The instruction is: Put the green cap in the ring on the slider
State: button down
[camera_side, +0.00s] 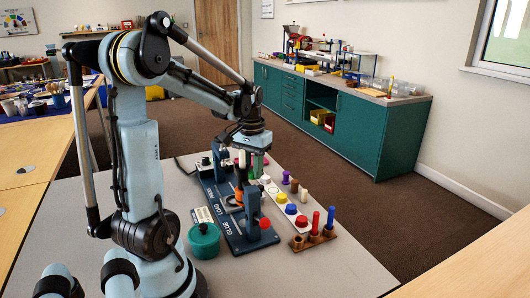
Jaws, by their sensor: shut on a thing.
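My gripper (254,156) is above the far end of the dark blue fixture and the cap strip, pointing down. It is shut on a green thing, most likely the green cap (258,167); the fingers and the cap are small and partly merged in this view. The dark blue fixture (232,230) carries the words GLUE and LOAD and has a slider along its length. A ring-like seat (232,202) shows on it near the middle, partly hidden by upright parts. I cannot tell whether the seat is empty.
A pale strip (275,197) of coloured caps runs along the fixture's right side. A wooden block (311,241) holds red and blue pegs. A red ball knob (265,223) sticks up at the near end. The table's right front is clear.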

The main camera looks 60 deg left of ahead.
jog(key=n, duration=0.2)
send_near(234, 201)
jog(key=shift+d+f, duration=0.1)
jog(key=shift+f, duration=2.8)
jog(key=shift+f, duration=0.3)
jog(key=c, duration=0.8)
grip_release()
jog(key=shift+o, duration=0.2)
jog(key=o, duration=0.3)
jog(key=shift+o, duration=0.2)
notch_tip(234, 201, up, 7)
